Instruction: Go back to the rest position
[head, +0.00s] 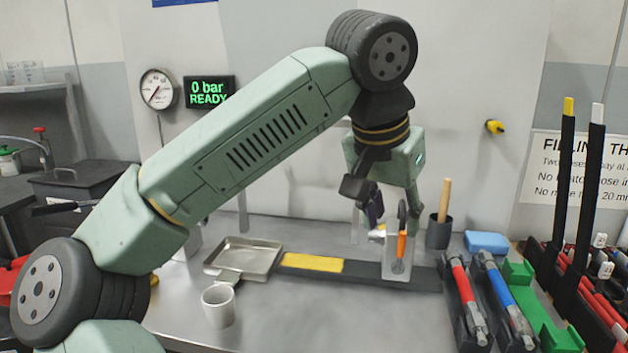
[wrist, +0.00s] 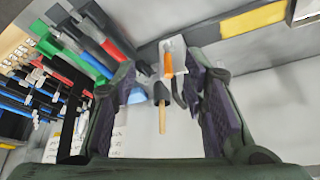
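My gripper (head: 393,222) hangs from the arm over the right half of the bench, above a white upright holder with an orange-handled tool. In the wrist view its two fingers with purple pads stand apart (wrist: 160,78), with nothing held between them. The orange-handled tool (head: 402,245) is in the white holder (head: 388,262), just below the fingers in the head view. It also shows beyond the fingertips in the wrist view (wrist: 168,62). Whether the fingers touch the holder I cannot tell.
A dark cup (head: 438,235) with a wooden handle stands to the right, beside a blue sponge-like block (head: 486,242). Red and blue tools (head: 508,298) lie in racks at right. A metal tray (head: 240,258) and white mug (head: 218,306) are at left. The front middle bench is clear.

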